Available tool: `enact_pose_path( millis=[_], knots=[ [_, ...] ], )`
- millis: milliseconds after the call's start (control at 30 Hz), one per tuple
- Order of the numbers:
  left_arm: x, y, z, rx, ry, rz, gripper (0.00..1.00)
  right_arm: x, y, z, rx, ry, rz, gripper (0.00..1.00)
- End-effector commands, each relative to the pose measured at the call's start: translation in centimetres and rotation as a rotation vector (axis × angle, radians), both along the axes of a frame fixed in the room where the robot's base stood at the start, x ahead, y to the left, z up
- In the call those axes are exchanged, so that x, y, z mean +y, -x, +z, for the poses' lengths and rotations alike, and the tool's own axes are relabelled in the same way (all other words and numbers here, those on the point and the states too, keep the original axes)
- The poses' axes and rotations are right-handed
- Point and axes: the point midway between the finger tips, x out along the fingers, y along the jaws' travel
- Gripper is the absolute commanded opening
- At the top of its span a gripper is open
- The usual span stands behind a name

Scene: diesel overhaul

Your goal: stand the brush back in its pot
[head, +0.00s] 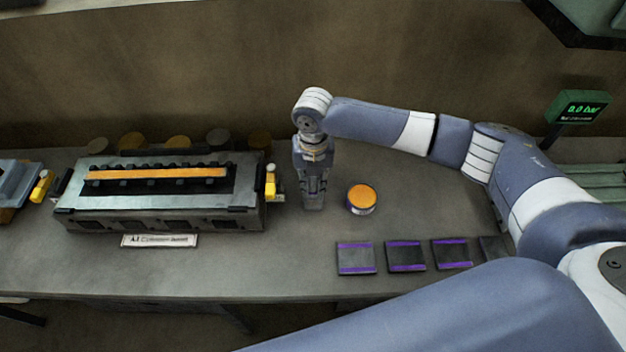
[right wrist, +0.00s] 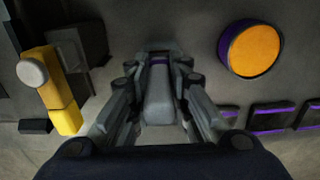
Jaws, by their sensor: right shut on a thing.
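My right gripper (head: 313,190) points down over the bench, between the engine block and a round orange-topped tin. In the right wrist view my right gripper (right wrist: 158,108) is shut on a narrow grey thing (right wrist: 158,97) with a purple line at its far end. It may be the brush, but the fingers hide much of it. The orange-topped tin (head: 361,198) has a dark purple side and stands just right of the gripper, apart from it. It also shows in the right wrist view (right wrist: 252,50). I cannot tell whether it is the pot. My left gripper is not in view.
A long engine block (head: 160,215) with an orange bar on top is left of the gripper. A yellow piece (head: 270,181) with a white knob is at its right end. Several dark purple-edged squares (head: 356,258) lie along the front. Clear bench lies right of the tin.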

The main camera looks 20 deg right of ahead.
Motion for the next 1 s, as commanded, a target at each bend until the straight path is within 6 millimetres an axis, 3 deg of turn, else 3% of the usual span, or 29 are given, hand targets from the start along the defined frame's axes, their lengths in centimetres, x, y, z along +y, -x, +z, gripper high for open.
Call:
enact_pose_path(
  millis=[67, 100, 200, 500, 633, 1000],
  knots=[
    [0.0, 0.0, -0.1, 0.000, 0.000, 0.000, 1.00, 0.0, 0.0, -0.3, 0.000, 0.000, 0.001, 0.00],
    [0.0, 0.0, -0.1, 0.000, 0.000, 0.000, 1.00, 0.0, 0.0, -0.2, -0.001, -0.001, 0.001, 0.25],
    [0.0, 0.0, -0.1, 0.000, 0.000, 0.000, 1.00, 0.0, 0.0, -0.2, -0.001, 0.000, 0.001, 0.41],
    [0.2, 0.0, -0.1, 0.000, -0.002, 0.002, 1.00, 0.0, 0.0, -0.2, 0.000, 0.000, 0.000, 0.41],
    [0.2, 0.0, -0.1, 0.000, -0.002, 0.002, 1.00, 0.0, -0.1, 0.7, -0.001, -0.001, 0.000, 0.41],
    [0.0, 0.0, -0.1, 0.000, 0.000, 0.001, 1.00, 0.0, -0.1, 8.2, -0.004, -0.001, 0.001, 0.41]
  ],
)
